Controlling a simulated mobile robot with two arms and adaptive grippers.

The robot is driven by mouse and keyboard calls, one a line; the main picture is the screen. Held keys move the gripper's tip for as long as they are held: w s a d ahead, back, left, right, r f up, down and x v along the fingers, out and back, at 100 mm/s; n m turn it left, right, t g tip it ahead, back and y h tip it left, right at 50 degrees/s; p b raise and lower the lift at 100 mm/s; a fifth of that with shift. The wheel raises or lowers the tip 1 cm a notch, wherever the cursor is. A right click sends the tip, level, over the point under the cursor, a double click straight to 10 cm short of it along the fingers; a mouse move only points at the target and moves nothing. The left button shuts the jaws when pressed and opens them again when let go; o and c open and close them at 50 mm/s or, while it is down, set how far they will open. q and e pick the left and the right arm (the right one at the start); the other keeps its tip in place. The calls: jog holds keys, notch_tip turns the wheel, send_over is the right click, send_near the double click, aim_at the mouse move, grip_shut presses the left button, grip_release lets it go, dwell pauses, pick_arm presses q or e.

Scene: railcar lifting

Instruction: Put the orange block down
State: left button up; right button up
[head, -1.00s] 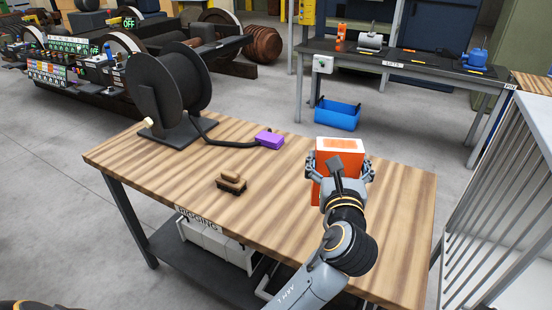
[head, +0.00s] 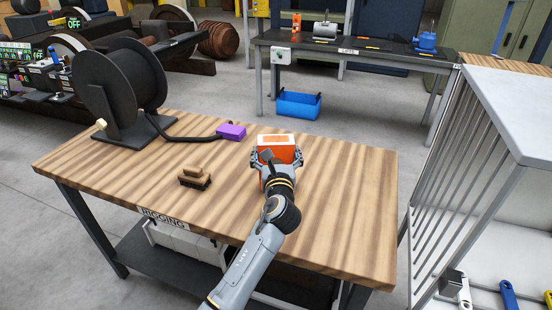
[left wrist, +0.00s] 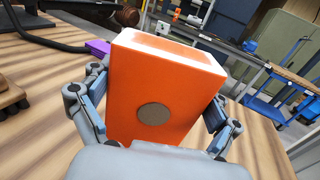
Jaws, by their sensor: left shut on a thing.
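The orange block (head: 278,141), with a white-edged top, is at the middle of the wooden table (head: 345,200) marked RIGGING. My left gripper (head: 276,158) is shut on it, one finger on each side. In the left wrist view the orange block (left wrist: 160,95) fills the middle, with a round grey disc on its near face, between the fingers of the left gripper (left wrist: 150,110). The block looks upright. Its underside is hidden, so I cannot tell whether it touches the tabletop. My right gripper is not in view.
A black reel (head: 120,85) stands at the table's left, its hose running to a purple block (head: 231,131). A brown brush (head: 194,177) lies left of the orange block. The tabletop's right side is clear. A white barred rack (head: 450,165) stands to the right.

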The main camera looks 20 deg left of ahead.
pick_arm(q)
jog(key=shift+f, duration=0.75)
jog(key=o, duration=1.3)
jog(key=shift+f, duration=0.1)
jog(key=shift+o, duration=0.2)
jog(key=v, duration=1.2)
jog(key=shift+s, duration=0.1)
